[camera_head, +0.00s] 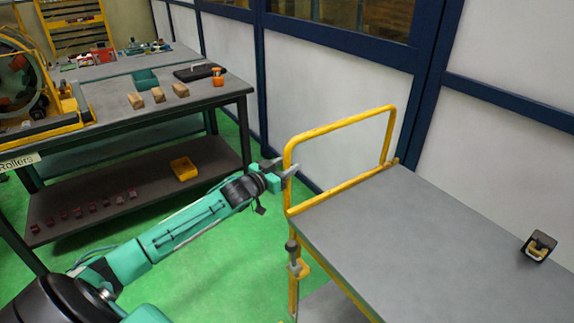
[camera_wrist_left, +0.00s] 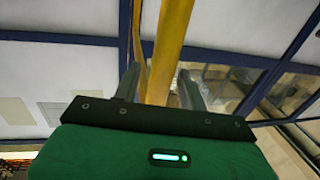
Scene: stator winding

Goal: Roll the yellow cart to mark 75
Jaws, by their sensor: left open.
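The yellow cart has a tubular yellow handle (camera_head: 288,170) and a grey top (camera_head: 410,235), and stands at the right in the head view. My left gripper (camera_head: 283,168) is at the upright of the handle on its left side. In the left wrist view the yellow bar (camera_wrist_left: 168,50) runs up between the two open fingers of my left gripper (camera_wrist_left: 160,88). I cannot tell if a finger touches the bar. My right gripper is not in view. No mark with the number 75 shows.
A dark workbench (camera_head: 150,112) with wooden blocks, a green tray and a lower shelf stands at the left. Wall panels with blue frames stand behind the cart. Green floor (camera_head: 235,265) is clear between bench and cart.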

